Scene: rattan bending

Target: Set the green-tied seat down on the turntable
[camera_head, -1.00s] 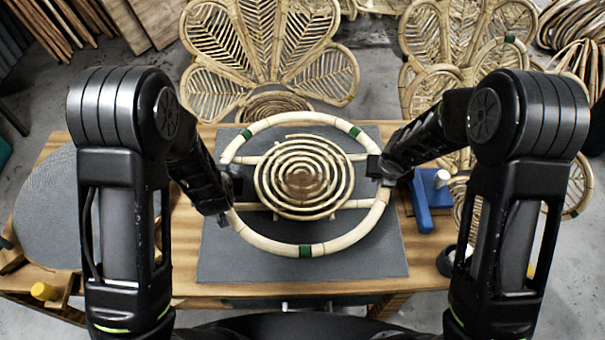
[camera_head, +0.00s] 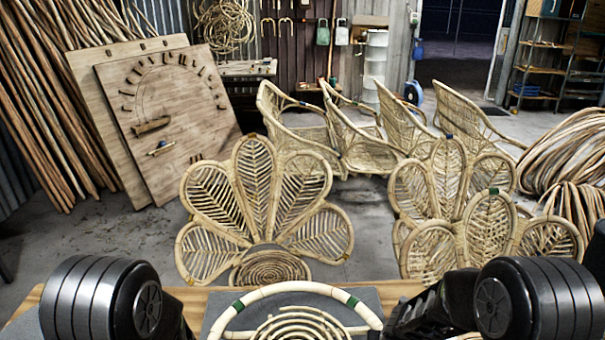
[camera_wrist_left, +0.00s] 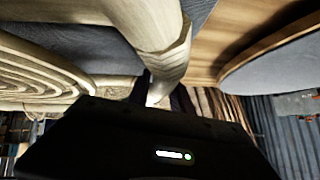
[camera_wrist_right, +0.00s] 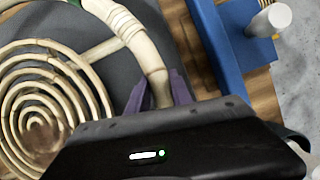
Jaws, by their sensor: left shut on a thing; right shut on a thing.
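The green-tied seat (camera_head: 290,289) is a pale rattan ring with green ties and a spiral coil inside. Only its far part shows at the bottom of the head view. My left gripper (camera_wrist_left: 152,92) is shut on the ring's rim in the left wrist view. My right gripper (camera_wrist_right: 160,90) is shut on the opposite side of the rim, beside the coil (camera_wrist_right: 40,120). Both grippers are below the head view. A round grey disc (camera_wrist_left: 275,65), which may be the turntable, shows at the right of the left wrist view, apart from the seat.
The wooden bench (camera_head: 400,288) carries a grey mat. A blue tool (camera_wrist_right: 215,45) and a white cylinder (camera_wrist_right: 272,20) are near my right gripper. Petal-shaped rattan backs (camera_head: 262,195) stand beyond the bench, with several chair frames (camera_head: 400,125) behind. Wooden boards (camera_head: 165,110) lean at left.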

